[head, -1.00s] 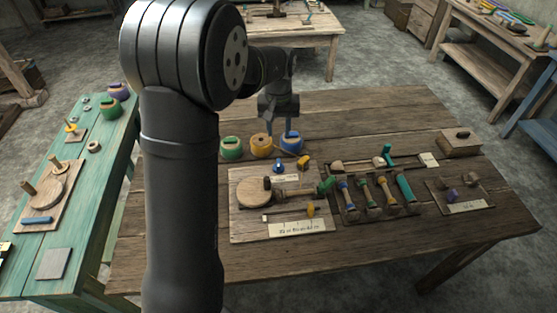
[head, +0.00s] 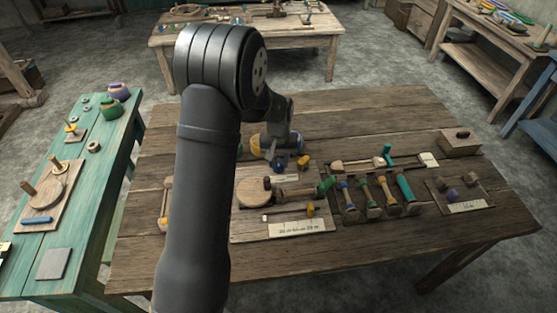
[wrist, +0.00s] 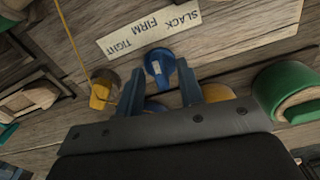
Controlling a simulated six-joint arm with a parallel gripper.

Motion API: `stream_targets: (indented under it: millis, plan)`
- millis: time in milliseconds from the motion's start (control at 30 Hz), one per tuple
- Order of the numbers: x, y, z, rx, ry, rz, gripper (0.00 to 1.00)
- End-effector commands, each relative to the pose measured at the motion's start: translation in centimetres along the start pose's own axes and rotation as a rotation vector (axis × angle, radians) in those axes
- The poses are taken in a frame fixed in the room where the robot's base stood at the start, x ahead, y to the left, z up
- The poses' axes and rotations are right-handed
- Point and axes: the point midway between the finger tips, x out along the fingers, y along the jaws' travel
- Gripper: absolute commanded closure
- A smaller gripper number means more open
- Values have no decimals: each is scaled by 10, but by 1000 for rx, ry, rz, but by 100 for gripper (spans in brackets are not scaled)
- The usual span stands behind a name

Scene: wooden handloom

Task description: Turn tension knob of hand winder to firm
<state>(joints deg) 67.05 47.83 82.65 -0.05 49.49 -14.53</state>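The blue tension knob (wrist: 158,66) with a small white mark stands on the hand winder's board. A label strip (wrist: 150,30) reading SLACK, FIRM and TIGHT lies beside it. I cannot tell for sure which word the mark points to. My gripper (wrist: 158,76) has its fingers apart, one on each side of the knob; contact is not clear. In the head view my gripper (head: 279,157) is low over the back of the winder board (head: 236,228), at the blue knob (head: 279,168). My arm hides part of the board's left side.
A yellow piece (wrist: 102,92) with a thread stands close beside one finger. A green spool (wrist: 288,92) and a yellow spool (wrist: 216,92) are near the other side.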

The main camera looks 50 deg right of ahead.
Motion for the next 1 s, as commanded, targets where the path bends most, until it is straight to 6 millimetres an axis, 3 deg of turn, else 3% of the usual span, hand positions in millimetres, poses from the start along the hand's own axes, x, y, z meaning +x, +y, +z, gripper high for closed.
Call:
stream_targets:
  millis: [100,267,967,1000]
  plan:
    - [0,0,0,0,0,0,69]
    - [0,0,0,0,0,0,100]
    - [0,0,0,-132,0,0,100]
    - [0,0,0,-132,0,0,83]
